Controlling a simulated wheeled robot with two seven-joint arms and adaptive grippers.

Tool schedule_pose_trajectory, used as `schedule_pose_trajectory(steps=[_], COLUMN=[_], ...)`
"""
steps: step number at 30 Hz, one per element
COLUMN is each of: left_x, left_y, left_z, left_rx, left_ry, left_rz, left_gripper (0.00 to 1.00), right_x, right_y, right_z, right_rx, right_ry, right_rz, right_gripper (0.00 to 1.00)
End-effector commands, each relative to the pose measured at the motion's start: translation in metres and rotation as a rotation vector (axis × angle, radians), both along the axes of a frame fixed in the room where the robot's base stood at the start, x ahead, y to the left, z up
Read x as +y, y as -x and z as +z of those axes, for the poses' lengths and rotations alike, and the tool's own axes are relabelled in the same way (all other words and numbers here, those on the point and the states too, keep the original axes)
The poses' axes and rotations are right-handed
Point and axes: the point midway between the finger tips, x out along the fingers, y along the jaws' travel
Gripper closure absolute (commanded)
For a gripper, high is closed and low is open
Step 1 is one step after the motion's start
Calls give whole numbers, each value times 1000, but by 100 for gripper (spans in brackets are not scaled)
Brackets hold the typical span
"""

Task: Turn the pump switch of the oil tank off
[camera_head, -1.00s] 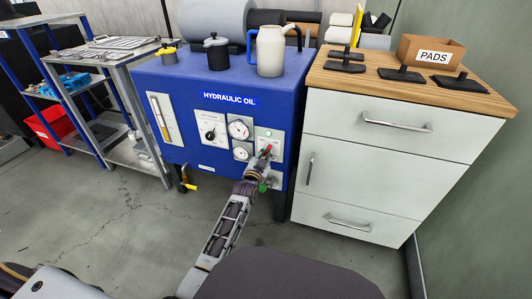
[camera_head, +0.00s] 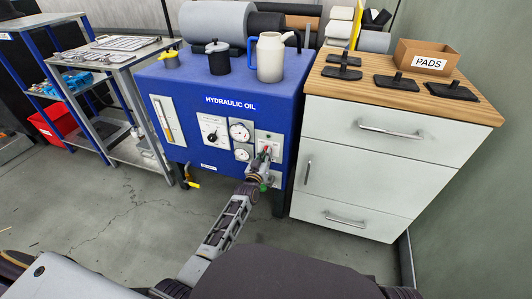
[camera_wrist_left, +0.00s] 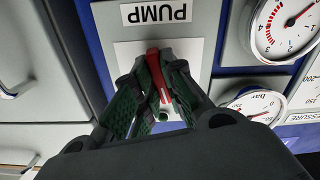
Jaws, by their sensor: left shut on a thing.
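The blue oil tank (camera_head: 177,132), labelled HYDRAULIC OIL, stands in the middle of the head view. Its pump panel (camera_head: 275,137) is at the right of its front face. The red-handled pump switch (camera_wrist_left: 156,65) shows under the upside-down PUMP label in the left wrist view. My left gripper (camera_wrist_left: 160,95) is shut on this red handle, with a dark green finger on each side. In the head view the left gripper (camera_head: 263,165) covers the lower part of the panel. My right gripper is not in view.
Gauges (camera_head: 240,131) and a selector dial (camera_head: 211,131) sit left of the pump panel. A white drawer cabinet (camera_head: 365,155) stands close on the right. A yellow-handled drain valve (camera_head: 192,184) hangs at the tank's lower left. The floor in front is clear.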

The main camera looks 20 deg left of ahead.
Motion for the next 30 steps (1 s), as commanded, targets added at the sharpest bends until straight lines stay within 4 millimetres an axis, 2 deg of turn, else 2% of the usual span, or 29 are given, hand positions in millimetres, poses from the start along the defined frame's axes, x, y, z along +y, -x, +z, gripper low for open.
schedule_pose_trajectory(steps=[3,8,15,29,30], left_x=[0,0,0,0,0], left_y=[0,0,0,0,0], left_z=[0,0,-1,-1,-1], left_rx=[6,8,11,12,12], left_ry=[94,200,287,309,309], left_rz=[-1,0,1,1,1], left_gripper=[100,100,100,100,86], right_x=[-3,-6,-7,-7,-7], right_y=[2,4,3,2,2], right_z=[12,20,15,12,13], right_rx=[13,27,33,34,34], right_ry=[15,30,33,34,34], right_rz=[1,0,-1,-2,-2], right_gripper=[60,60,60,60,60])
